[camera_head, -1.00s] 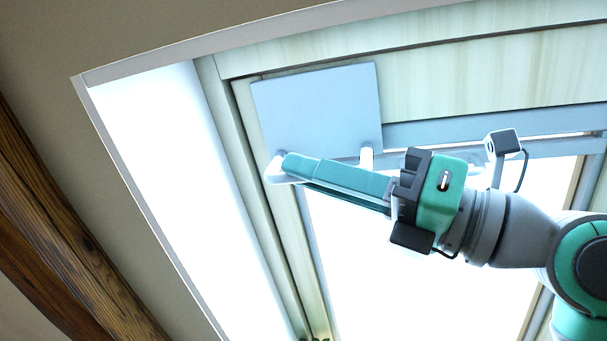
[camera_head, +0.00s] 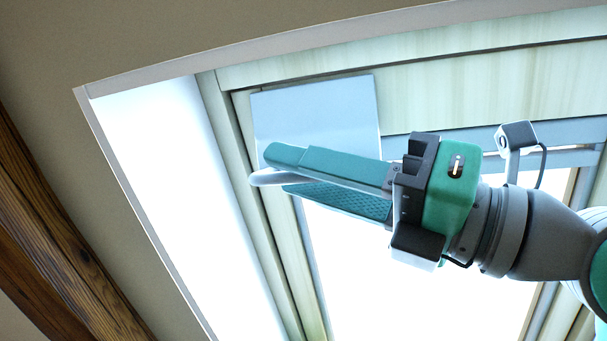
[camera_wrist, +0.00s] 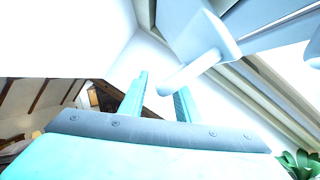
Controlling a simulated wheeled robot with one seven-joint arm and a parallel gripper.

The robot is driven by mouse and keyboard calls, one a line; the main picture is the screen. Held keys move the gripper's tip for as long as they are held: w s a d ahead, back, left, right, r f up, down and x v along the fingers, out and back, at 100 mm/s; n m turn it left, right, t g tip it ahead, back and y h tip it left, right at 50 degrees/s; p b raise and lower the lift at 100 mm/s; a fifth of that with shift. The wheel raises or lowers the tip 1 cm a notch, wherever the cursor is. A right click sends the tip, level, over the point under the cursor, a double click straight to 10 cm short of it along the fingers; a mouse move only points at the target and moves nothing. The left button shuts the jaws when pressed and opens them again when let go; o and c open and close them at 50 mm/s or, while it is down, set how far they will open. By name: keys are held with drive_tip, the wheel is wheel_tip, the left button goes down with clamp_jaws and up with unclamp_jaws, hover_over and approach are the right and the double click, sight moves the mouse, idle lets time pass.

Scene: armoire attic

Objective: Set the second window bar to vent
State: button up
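The window bar is a pale, rounded handle below a flat grey-blue plate (camera_head: 315,110) at the top left of the roof window. In the head view its left end (camera_head: 264,178) shows between my fingertips; the rest is hidden behind my fingers. In the wrist view the bar (camera_wrist: 190,72) runs slantwise from a pale bracket towards the space between the fingers. My gripper (camera_head: 278,172) is open, its fingers apart on either side of the bar. It also shows in the wrist view (camera_wrist: 163,82). I cannot tell whether either finger touches the bar.
The pale wooden window frame (camera_head: 480,85) lies above and beside my gripper. Bright glass (camera_head: 420,290) is below. A white reveal (camera_head: 160,180) and wooden beam (camera_head: 45,240) are at left. A plant (camera_wrist: 298,163) shows low right in the wrist view.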

drive_tip(key=v, duration=1)
drive_tip(key=shift+s+d+f, duration=0.2)
drive_tip(key=shift+d, duration=0.1)
idle(0.4)
